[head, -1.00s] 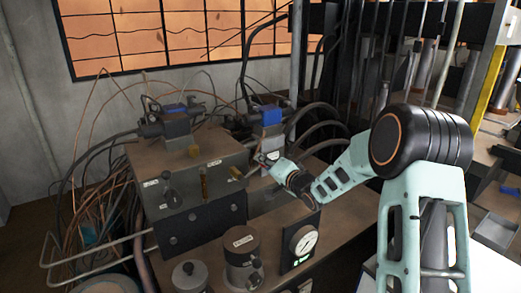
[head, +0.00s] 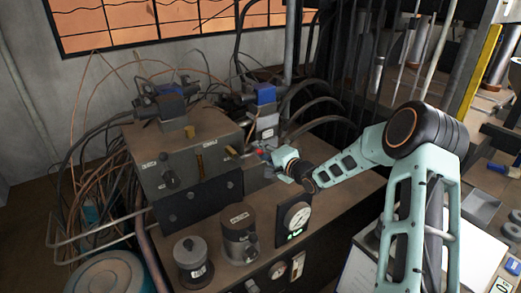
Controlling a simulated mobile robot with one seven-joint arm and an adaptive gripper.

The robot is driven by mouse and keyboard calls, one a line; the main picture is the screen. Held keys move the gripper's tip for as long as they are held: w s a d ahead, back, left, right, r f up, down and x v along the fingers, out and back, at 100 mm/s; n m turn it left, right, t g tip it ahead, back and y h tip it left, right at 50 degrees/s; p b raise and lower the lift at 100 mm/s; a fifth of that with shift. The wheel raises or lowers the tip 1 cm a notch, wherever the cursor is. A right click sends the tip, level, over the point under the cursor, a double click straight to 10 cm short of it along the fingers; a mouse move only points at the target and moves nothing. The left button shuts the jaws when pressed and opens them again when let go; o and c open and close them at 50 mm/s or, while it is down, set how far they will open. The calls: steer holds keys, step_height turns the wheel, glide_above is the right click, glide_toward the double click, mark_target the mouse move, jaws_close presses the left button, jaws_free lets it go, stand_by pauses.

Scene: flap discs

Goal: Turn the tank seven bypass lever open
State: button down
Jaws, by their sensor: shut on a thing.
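A grey-brown valve block (head: 190,150) with small label plates stands on the cabinet top at centre left; I cannot read which one names tank seven. A brass-coloured fitting (head: 231,151) sticks out of its right side. My gripper (head: 265,155) is just right of the block, reaching in from the right. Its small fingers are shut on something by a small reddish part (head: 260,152). This looks like the lever, but the fingers hide most of it, so its angle is unclear.
Hoses and thin copper lines crowd the left and back. A blue-topped valve (head: 264,95) rises behind my gripper. The cabinet top right of the gauge is mostly clear.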

steer(key=shift+f, duration=0.15)
steer(key=c, duration=1.7)
jaws_free()
steer(key=shift+o, duration=0.2)
steer(key=v, duration=1.2)
